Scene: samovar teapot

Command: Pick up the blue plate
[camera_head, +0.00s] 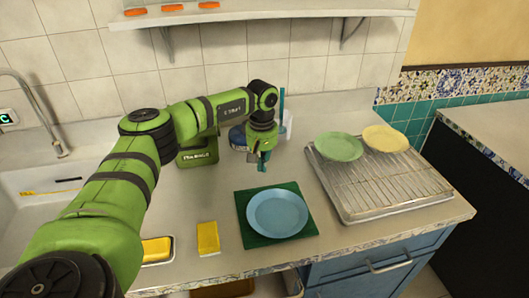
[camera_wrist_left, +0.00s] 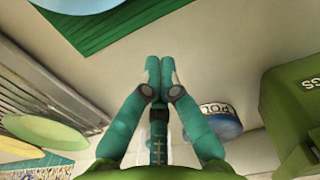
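The blue plate (camera_head: 277,213) lies flat on a dark green square mat (camera_head: 247,238) on the counter. In the left wrist view the plate's edge (camera_wrist_left: 88,3) shows at the top left, with the mat (camera_wrist_left: 92,36) under it. My left gripper (camera_head: 264,160) is above the counter, behind the plate and apart from it. Its fingertips (camera_wrist_left: 160,66) are together with nothing between them. My right gripper is in neither view.
A green plate (camera_head: 338,147) and a yellow plate (camera_head: 385,139) lie on a metal drying rack (camera_head: 385,190) at the right. A yellow sponge (camera_head: 208,239) lies left of the mat. A round blue tin (camera_wrist_left: 221,121) and a green box (camera_wrist_left: 290,95) stand near my gripper.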

